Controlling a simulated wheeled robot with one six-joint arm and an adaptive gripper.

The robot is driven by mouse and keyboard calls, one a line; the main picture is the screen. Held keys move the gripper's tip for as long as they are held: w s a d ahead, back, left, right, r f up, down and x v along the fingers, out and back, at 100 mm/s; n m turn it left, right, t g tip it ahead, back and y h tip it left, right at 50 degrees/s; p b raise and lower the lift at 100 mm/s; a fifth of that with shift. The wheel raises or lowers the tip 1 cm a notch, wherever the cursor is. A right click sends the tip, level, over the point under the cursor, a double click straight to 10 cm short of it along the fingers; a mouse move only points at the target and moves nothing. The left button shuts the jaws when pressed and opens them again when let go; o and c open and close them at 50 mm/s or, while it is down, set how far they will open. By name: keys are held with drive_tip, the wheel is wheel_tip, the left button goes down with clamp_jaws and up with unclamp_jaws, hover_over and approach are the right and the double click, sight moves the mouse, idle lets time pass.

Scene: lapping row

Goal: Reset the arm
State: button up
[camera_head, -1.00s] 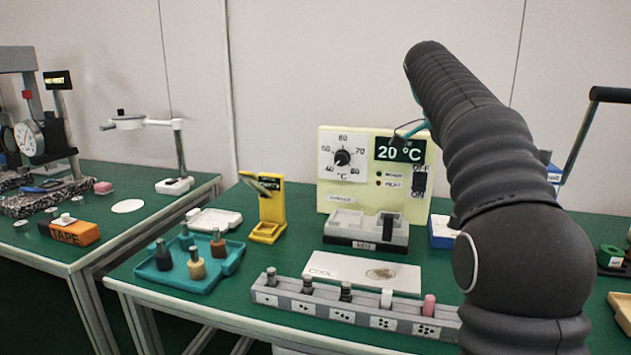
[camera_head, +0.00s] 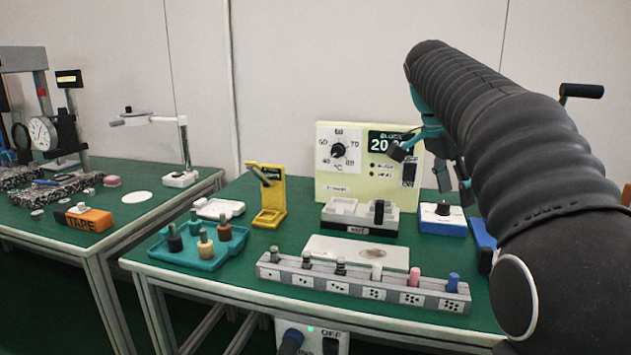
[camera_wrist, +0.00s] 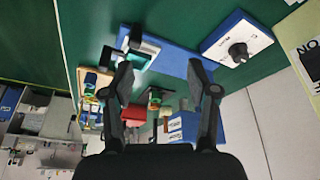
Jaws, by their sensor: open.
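My gripper (camera_head: 432,168) hangs at the end of my dark sleeved arm, in front of the right part of the cream temperature panel (camera_head: 335,183). Its teal-and-grey fingers are apart. In the wrist view my gripper (camera_wrist: 162,85) shows both fingers spread wide with nothing held between them. The fingers are in the air; beyond them lie a blue mat (camera_wrist: 175,57) and small items on the green bench. My arm hides part of the bench's right side in the head view.
A grey numbered rack (camera_head: 388,297) with several pegs runs along the bench front. An orange tape block (camera_head: 90,219) sits on the left bench.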

drive_tip(key=s+a+f+n+t, duration=0.1)
drive_tip(key=s+a+f+n, duration=0.1)
drive_tip(key=s+n, duration=0.1)
drive_tip(key=s+a+f+n+t+y, duration=0.1)
drive_tip(key=s+f+n, duration=0.2)
drive_tip(key=s, duration=0.3)
drive_tip(key=s+a+f+n+y, duration=0.1)
drive_tip(key=s+a+f+n, duration=0.1)
drive_tip(key=s, duration=0.3)
drive_tip(key=shift+a+f+n+t, duration=0.4)
drive_tip(key=shift+f+n, duration=0.1)
drive_tip(key=shift+f, duration=0.2)
drive_tip(key=s+a+f+n+t+y, duration=0.1)
drive_tip(key=s+a+f+n, duration=0.1)
drive_tip(key=s+f, duration=0.3)
drive_tip(key=s+a+f+n+t+y, duration=0.1)
drive_tip(key=s+f+n, duration=0.3)
drive_tip(key=s+f, duration=0.2)
wheel_tip(320, 180, down, 2)
drive_tip(key=shift+a+f, duration=0.1)
drive_tip(key=shift+a, duration=0.3)
drive_tip(key=c, duration=0.3)
drive_tip(key=shift+d, duration=0.2)
drive_tip(key=shift+c, duration=0.2)
